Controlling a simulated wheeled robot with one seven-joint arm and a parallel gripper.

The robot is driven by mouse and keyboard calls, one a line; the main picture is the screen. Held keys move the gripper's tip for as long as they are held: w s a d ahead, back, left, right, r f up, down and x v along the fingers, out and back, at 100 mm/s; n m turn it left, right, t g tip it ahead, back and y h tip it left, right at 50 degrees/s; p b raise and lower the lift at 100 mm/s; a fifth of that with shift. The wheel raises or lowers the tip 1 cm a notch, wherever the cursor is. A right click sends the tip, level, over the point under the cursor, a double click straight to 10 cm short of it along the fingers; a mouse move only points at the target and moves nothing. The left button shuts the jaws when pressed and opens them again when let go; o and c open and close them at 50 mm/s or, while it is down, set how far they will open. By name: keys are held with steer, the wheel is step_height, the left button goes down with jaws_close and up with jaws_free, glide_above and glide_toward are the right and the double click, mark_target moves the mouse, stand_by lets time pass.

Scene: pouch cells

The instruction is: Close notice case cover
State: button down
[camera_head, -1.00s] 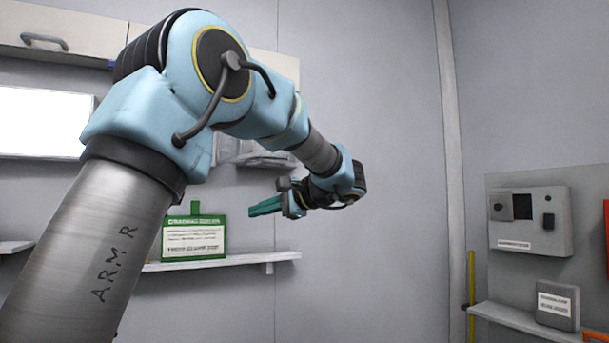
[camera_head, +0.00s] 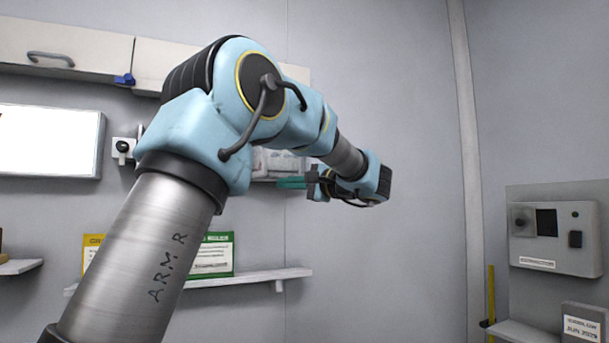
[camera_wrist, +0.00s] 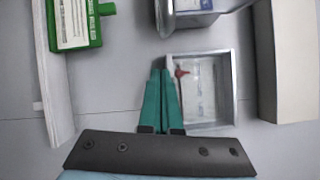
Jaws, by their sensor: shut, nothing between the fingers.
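The notice case (camera_wrist: 190,18) is a grey metal box with paper inside, at the top of the wrist view. A square metal-framed panel with a clear pane (camera_wrist: 235,92), apparently its swung-out cover, lies just below it there, with a small red knob (camera_wrist: 182,73). My gripper (camera_wrist: 162,72) has teal fingers, shut with nothing between them. The fingers overlap the panel's left edge in the wrist view; I cannot tell whether they touch it. In the head view the case (camera_head: 278,160) is partly hidden behind my arm, with my gripper (camera_head: 281,183) at its lower edge.
A green-framed sign (camera_head: 218,256) stands on the wall shelf (camera_head: 262,280) below; my arm covers part of it. Cabinets (camera_head: 170,60) run above. A grey control box (camera_head: 553,240) hangs at the right. The wall right of my gripper is bare.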

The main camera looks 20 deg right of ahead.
steer(key=a, duration=0.1)
steer(key=s+a, duration=0.1)
steer(key=p, duration=0.1)
steer(key=shift+s+a+r, duration=0.2)
steer(key=shift+a+r, duration=0.15)
steer(key=shift+a, duration=0.05)
steer(key=shift+s+a+m+t+h+b, duration=0.4)
steer(key=shift+h+b, duration=0.1)
steer(key=shift+b, duration=0.55)
